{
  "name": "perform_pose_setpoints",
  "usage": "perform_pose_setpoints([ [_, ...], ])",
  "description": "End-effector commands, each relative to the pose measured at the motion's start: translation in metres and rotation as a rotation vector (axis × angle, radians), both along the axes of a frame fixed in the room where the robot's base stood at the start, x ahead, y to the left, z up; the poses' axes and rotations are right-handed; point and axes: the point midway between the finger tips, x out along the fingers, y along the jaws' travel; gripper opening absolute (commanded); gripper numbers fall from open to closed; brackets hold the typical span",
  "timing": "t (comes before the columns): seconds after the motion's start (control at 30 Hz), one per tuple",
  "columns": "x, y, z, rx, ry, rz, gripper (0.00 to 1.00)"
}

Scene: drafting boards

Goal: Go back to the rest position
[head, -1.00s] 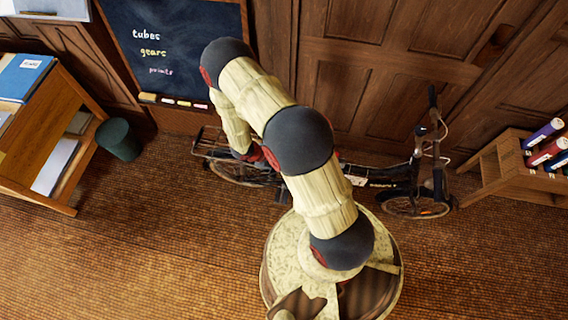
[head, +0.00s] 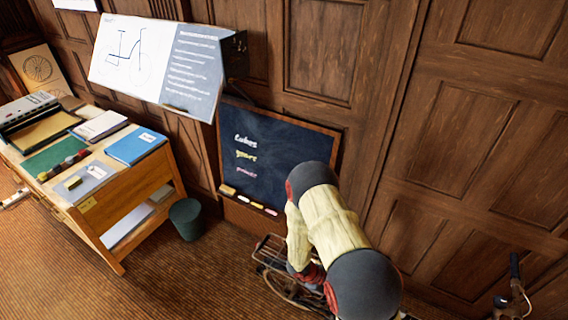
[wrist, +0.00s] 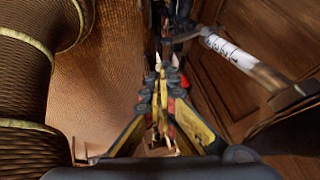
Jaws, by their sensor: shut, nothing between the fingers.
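My gripper (wrist: 162,75) shows in the wrist view with its yellow and black fingers drawn together at the tips and nothing between them. I cannot tell how far the fingertips are from the bicycle. In the head view my bent, cream-coloured arm stands at the lower right, and the gripper is hidden behind it. The bicycle (head: 270,250) shows there only in part: its rear rack and wheel beside my arm, and a handlebar at the lower right corner.
A wooden desk (head: 130,235) with folders and papers stands at the left, with a dark green bin (head: 187,219) beside it. A chalkboard (head: 285,150) leans against the panelled wall. A drawing board (head: 160,60) is above it. Brown floor lies open at the lower left.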

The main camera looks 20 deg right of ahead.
Motion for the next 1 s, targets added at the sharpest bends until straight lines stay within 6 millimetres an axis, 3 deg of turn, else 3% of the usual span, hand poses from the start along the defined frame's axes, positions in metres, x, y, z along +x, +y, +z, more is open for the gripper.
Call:
perform_pose_setpoints([
  [0.1,0.000,0.001,0.000,0.004,0.005,0.009,0.00],
  [0.23,0.012,0.017,-0.013,0.092,-0.003,0.077,0.00],
  [0.4,0.023,0.067,-0.034,0.326,0.018,0.361,0.00],
  [0.47,0.033,0.088,-0.028,0.410,0.014,0.480,0.00],
  [0.57,0.052,0.125,-0.005,0.538,-0.002,0.684,0.00],
  [0.73,0.073,0.183,0.060,0.712,-0.018,1.063,0.00],
  [0.9,0.066,0.221,0.135,0.805,0.008,1.415,0.00],
  [1.0,0.051,0.231,0.176,0.823,0.045,1.597,0.00],
])
